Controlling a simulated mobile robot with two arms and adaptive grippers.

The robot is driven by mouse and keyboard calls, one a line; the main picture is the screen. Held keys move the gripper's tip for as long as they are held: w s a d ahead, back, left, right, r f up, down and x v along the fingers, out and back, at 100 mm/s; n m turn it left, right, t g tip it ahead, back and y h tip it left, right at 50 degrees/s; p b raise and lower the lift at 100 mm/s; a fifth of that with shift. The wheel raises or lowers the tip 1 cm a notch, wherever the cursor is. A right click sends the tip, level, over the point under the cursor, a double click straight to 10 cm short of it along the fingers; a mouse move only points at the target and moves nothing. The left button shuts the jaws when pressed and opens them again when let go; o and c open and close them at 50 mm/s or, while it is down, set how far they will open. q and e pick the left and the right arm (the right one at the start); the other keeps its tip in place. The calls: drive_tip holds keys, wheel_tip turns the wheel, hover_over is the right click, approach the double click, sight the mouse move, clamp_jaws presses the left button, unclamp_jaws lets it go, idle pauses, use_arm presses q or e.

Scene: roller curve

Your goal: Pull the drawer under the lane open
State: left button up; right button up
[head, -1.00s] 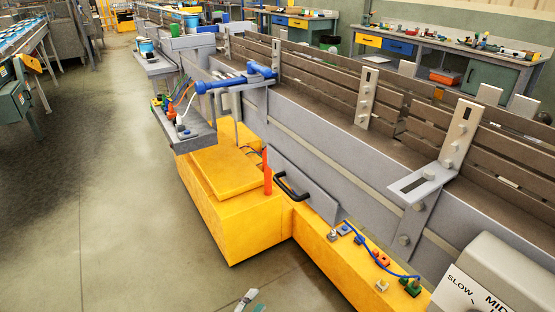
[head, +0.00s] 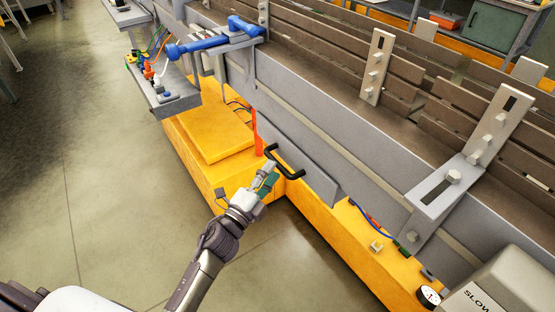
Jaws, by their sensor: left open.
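The drawer is a grey front panel (head: 316,176) low on the lane's side, above the yellow base. A black bar handle (head: 298,174) stands out from its left part. The panel sits close along the lane's side, with no gap that I can make out. My left gripper (head: 268,175) is open just in front of the handle, on its near left side. Its fingers overlap the handle's left end in the head view, so I cannot tell whether they touch it. My right gripper is not in view.
An orange upright piece (head: 256,134) stands just left of the handle. A yellow box (head: 205,140) lies left of it under a grey shelf (head: 172,98). Blue tools (head: 212,40) rest above. A grey dial housing (head: 508,275) is at lower right.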

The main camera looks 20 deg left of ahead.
sight(278, 162)
use_arm(q)
drive_tip(key=shift+x, duration=1.95)
clamp_jaws()
